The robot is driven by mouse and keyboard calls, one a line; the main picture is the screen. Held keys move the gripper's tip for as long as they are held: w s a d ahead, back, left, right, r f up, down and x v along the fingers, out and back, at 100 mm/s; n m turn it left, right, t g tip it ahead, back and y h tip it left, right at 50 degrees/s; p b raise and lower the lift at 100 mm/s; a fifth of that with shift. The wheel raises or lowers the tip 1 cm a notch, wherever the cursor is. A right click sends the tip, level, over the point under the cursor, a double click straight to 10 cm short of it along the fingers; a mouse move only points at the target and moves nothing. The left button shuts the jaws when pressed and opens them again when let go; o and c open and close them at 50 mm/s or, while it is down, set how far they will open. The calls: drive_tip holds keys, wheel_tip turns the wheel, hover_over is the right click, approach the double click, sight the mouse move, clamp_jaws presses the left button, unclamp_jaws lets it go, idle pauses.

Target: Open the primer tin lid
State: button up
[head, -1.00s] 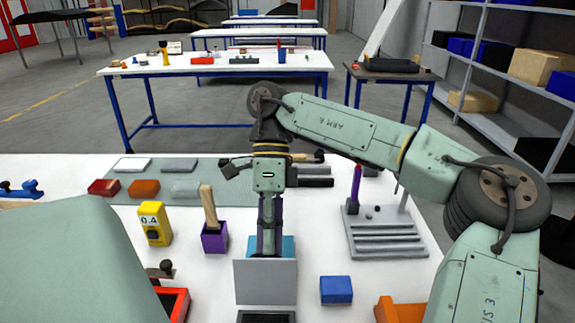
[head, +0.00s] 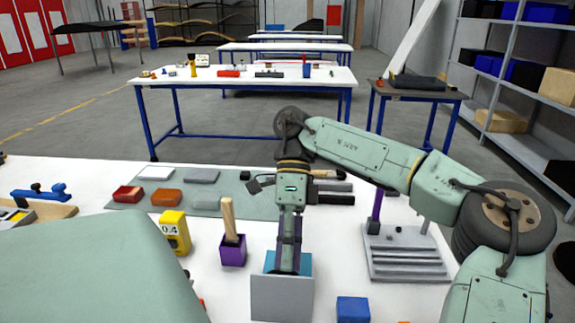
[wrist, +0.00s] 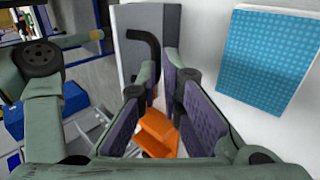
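The tin's body is below the frame and hidden. In the wrist view the grey panel (wrist: 122,42) shows at upper centre with a black hooked handle (wrist: 152,42) beside it. My gripper (head: 288,270) points down behind the panel. In the wrist view its fingers (wrist: 160,75) are apart, close to the handle's lower end; I cannot tell whether they touch it.
A blue textured sheet (wrist: 265,60) lies right in the wrist view. A purple holder (head: 232,250) and yellow block (head: 174,230) stand left, a blue block (head: 353,309) and grey stepped stand (head: 408,265) right. Sanding blocks (head: 166,197) lie on a mat behind.

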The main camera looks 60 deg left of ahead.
drive_tip(key=shift+o, duration=0.6)
wheel_tip(320, 180, down, 3)
drive_tip(key=shift+s+r, duration=0.15)
drive_tip(key=shift+r, duration=0.05)
drive_tip(key=o, duration=0.3)
drive_tip(key=shift+d+r, duration=0.15)
drive_tip(key=shift+d, duration=0.05)
drive_tip(key=shift+o, duration=0.2)
drive_tip(key=shift+r, duration=0.2)
